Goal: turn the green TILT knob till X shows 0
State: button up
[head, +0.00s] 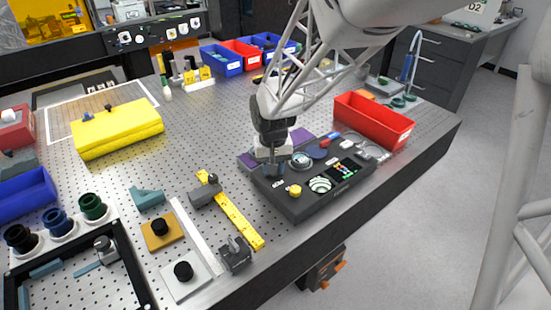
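The black flatness interferometer (307,207) lies near the right front edge of the bench. Its top bears a yellow knob (295,190), a round fringe display (320,184), a small dark screen with coloured marks (343,169) and a round glassy part (301,159). The X reading is too small to read. My gripper (271,170) points down at the left rear part of the interferometer, left of the round part. I cannot make out a green TILT knob on it; my gripper covers that part. Whether its fingers touch or hold anything cannot be told.
A red bin (373,119) stands behind the interferometer on the right. A yellow caliper-like tool (238,218) and a small dark clamp (236,254) lie to its left. A yellow case (117,130) and blue and red bins (222,60) stand farther off. The bench edge is close in front.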

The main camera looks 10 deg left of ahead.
jog(key=shift+n, duration=2)
jog(key=o, duration=0.9)
jog(key=shift+r, duration=0.15)
jog(key=shift+r, duration=3.8)
